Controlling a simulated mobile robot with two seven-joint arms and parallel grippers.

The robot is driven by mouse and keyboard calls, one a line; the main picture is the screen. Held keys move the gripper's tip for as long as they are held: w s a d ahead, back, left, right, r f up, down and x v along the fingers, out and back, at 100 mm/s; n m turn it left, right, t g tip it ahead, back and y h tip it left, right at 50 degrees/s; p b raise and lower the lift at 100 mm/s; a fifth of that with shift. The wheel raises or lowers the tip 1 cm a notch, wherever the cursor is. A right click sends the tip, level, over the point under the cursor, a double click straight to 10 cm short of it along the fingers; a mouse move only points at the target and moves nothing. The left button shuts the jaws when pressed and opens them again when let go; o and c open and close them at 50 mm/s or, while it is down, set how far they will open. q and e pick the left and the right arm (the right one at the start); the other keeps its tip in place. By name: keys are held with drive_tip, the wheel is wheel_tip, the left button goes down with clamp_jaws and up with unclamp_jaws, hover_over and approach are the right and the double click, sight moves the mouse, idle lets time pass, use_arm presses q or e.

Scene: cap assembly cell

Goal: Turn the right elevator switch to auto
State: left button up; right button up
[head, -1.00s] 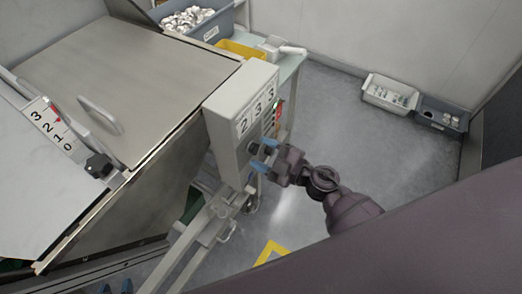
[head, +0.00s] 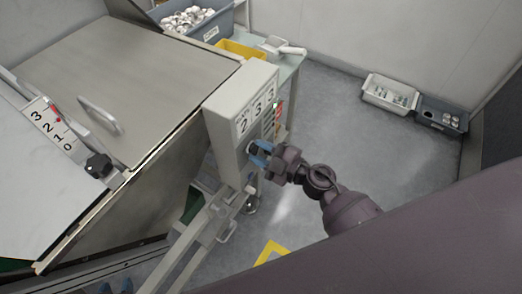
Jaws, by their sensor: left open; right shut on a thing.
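The grey control box (head: 226,125) with the digits 2, 3, 3 on its face stands right of the steel lid. The elevator switch (head: 251,149) is a small dark knob low on the box's right-hand side, mostly hidden by my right gripper. My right gripper (head: 259,152), with blue fingertips, is shut on the switch. The switch's setting cannot be read. My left gripper (head: 116,287) shows only as blue fingertips at the bottom left edge, open and apart from the box.
A steel lid with a handle (head: 100,114) and a scale marked 0 to 3 (head: 47,124) lie to the left. A bench (head: 289,70) behind holds a grey bin (head: 212,31) and a yellow tray (head: 240,48). Two bins (head: 389,95) (head: 441,117) sit on the floor at right.

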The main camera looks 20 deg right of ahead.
drive_tip(key=shift+f+n, duration=0.1)
drive_tip(key=shift+n, duration=4.1)
drive_tip(key=o, duration=0.9)
drive_tip(key=v, duration=1.1)
drive_tip(key=shift+w, duration=0.1)
